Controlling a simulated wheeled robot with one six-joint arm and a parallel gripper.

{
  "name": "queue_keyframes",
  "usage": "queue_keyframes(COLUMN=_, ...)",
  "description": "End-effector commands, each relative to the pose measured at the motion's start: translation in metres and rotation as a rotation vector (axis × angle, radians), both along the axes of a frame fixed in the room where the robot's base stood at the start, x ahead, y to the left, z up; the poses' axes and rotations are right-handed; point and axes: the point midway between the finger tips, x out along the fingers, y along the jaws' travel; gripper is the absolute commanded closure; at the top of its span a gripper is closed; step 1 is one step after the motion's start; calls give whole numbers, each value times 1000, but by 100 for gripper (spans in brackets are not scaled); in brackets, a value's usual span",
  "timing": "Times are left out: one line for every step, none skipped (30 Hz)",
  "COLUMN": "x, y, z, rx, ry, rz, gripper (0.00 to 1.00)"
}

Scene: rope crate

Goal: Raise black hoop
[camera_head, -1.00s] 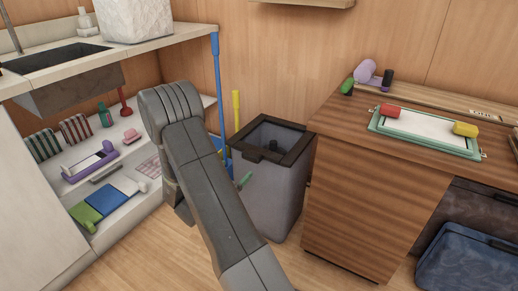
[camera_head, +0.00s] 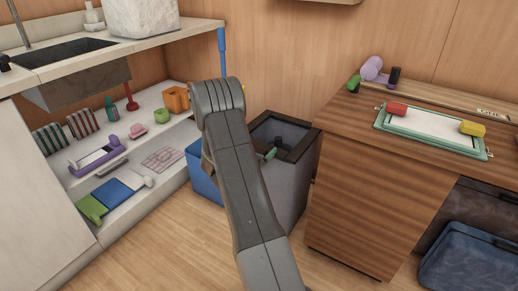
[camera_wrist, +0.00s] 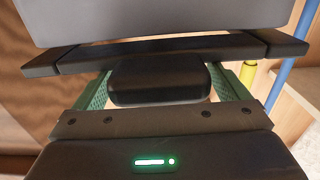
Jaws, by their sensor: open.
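The black hoop (camera_head: 303,145) appears to be the dark square frame on top of the grey bin (camera_head: 290,185), which stands left of the wooden cabinet. In the wrist view a dark bar of it (camera_wrist: 170,46) crosses the picture, with a thick black tab (camera_wrist: 158,82) on its near side. My gripper (camera_head: 270,154) is at the frame, mostly hidden behind my arm in the head view. In the wrist view its green fingers (camera_wrist: 160,74) are open, one on each side of the tab. Whether they touch it cannot be told.
The wooden cabinet (camera_head: 370,200) stands close to the bin's right, with a green-framed tray (camera_head: 430,131) on top. A blue container (camera_head: 205,186) and low shelves with several items are at left. A blue pole (camera_wrist: 304,40) and a yellow pole (camera_wrist: 249,75) stand nearby.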

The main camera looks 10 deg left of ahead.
Motion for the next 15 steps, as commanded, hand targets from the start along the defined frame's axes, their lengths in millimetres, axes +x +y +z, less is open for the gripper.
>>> queue_keyframes(x=0, y=0, z=0, rx=0, ry=0, rz=0, gripper=5)
queue_keyframes(x=0, y=0, z=0, rx=0, ry=0, rz=0, gripper=5)
queue_keyframes(x=0, y=0, z=0, rx=0, ry=0, rz=0, gripper=5)
queue_keyframes(x=0, y=0, z=0, rx=0, ry=0, rz=0, gripper=5)
queue_keyframes(x=0, y=0, z=0, rx=0, ry=0, rz=0, gripper=5)
queue_keyframes(x=0, y=0, z=0, rx=0, ry=0, rz=0, gripper=11)
queue_keyframes(x=0, y=0, z=0, rx=0, ry=0, rz=0, gripper=17)
queue_keyframes(x=0, y=0, z=0, rx=0, ry=0, rz=0, gripper=23)
queue_keyframes(x=0, y=0, z=0, rx=0, ry=0, rz=0, gripper=31)
queue_keyframes(x=0, y=0, z=0, rx=0, ry=0, rz=0, gripper=37)
queue_keyframes(x=0, y=0, z=0, rx=0, ry=0, rz=0, gripper=43)
queue_keyframes(x=0, y=0, z=0, rx=0, ry=0, rz=0, gripper=51)
queue_keyframes(x=0, y=0, z=0, rx=0, ry=0, rz=0, gripper=56)
queue_keyframes(x=0, y=0, z=0, rx=0, ry=0, rz=0, gripper=62)
queue_keyframes(x=0, y=0, z=0, rx=0, ry=0, rz=0, gripper=68)
